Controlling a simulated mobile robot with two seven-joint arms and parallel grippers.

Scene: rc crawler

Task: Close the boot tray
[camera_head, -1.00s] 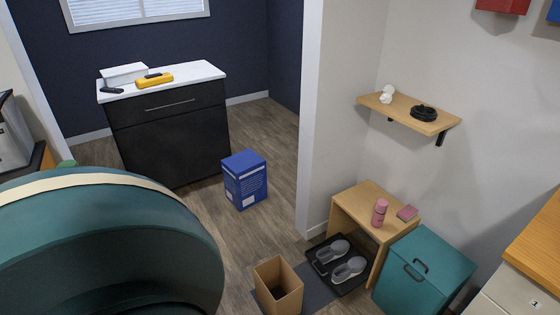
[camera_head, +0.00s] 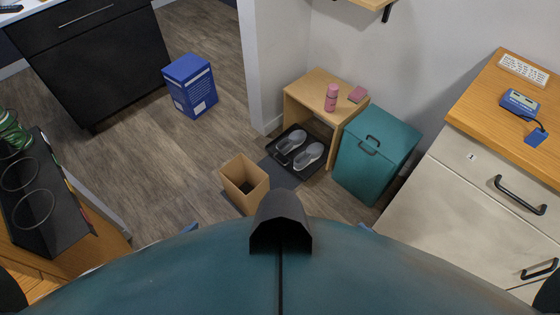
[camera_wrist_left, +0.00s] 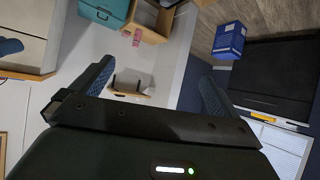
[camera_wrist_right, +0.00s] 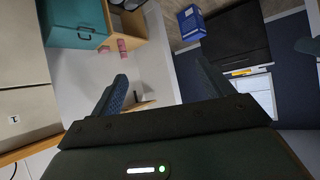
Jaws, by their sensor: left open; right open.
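The boot tray (camera_head: 289,163) is black and sticks out from under the small wooden bench (camera_head: 305,80) in the head view. Two grey shoes (camera_head: 309,154) lie in it. My left gripper (camera_wrist_left: 156,75) is open and empty in the left wrist view, its blue-padded fingers apart. My right gripper (camera_wrist_right: 162,73) is also open and empty in the right wrist view. Neither gripper touches the tray. In the head view my own body covers the bottom, and only small blue bits show at its edge.
A cardboard bin (camera_head: 243,183) stands on the floor just in front of the tray. A teal lidded box (camera_head: 374,158) stands to the bench's right. A pink bottle (camera_head: 331,97) stands on the bench. A blue carton (camera_head: 190,86) stands on open floor at left.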

